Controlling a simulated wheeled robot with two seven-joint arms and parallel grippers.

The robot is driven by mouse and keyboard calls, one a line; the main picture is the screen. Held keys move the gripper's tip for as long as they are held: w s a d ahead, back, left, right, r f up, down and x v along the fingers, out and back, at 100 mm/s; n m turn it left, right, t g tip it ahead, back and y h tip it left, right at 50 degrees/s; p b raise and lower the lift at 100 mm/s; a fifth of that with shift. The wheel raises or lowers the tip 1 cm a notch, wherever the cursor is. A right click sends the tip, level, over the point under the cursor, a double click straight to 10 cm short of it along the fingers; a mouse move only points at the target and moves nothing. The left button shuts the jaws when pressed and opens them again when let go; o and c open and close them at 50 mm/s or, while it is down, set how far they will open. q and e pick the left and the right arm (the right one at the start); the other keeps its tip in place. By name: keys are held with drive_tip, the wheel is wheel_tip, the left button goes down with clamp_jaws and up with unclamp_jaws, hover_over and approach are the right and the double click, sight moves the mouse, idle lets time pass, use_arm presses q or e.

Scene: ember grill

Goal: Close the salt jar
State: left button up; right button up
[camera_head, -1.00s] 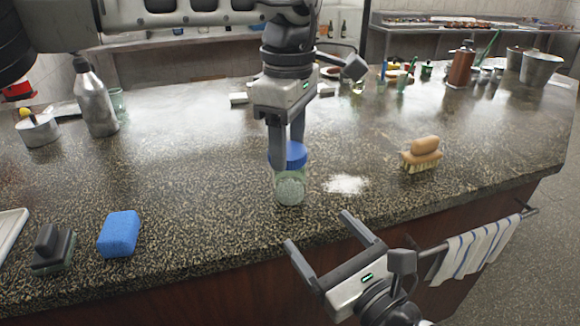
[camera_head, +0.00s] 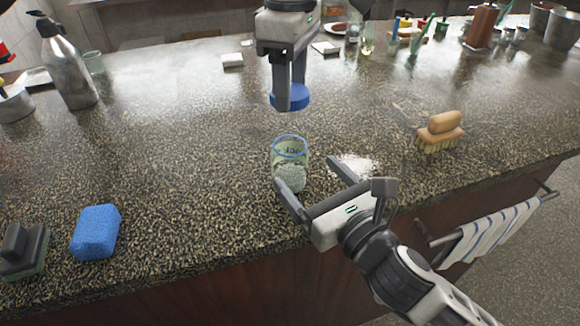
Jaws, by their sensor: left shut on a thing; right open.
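The glass salt jar (camera_head: 291,166) stands open on the counter near its front edge, with white salt in it and a blue ring at its mouth. My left gripper (camera_head: 289,96) is shut on the blue lid (camera_head: 292,101), which shows above and behind the jar, apart from it. My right gripper (camera_head: 310,178) is open at the front right of the jar. Its left fingertip overlaps the jar's lower front in the picture; I cannot tell if they touch. Its other finger is to the right of the jar.
White spilled salt (camera_head: 352,167) lies right of the jar on the speckled counter (camera_head: 190,150). A wooden brush (camera_head: 440,132) is further right. A blue sponge (camera_head: 96,232) and dark scrubber (camera_head: 22,250) are at front left. A striped towel (camera_head: 497,240) hangs on the front rail.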

sight(284, 148)
drive_tip(key=x, duration=0.9)
drive_tip(key=shift+w+a, duration=0.1)
drive_tip(key=shift+w, duration=0.05)
use_arm(q)
drive_tip(key=shift+f, duration=0.1)
use_arm(e)
drive_tip(key=c, duration=1.4)
use_arm(q)
drive_tip(key=shift+f, duration=2.45)
use_arm(e)
drive_tip(key=shift+c, duration=0.2)
use_arm(q)
drive_tip(key=shift+f, duration=0.85)
drive_tip(key=shift+f, duration=0.6)
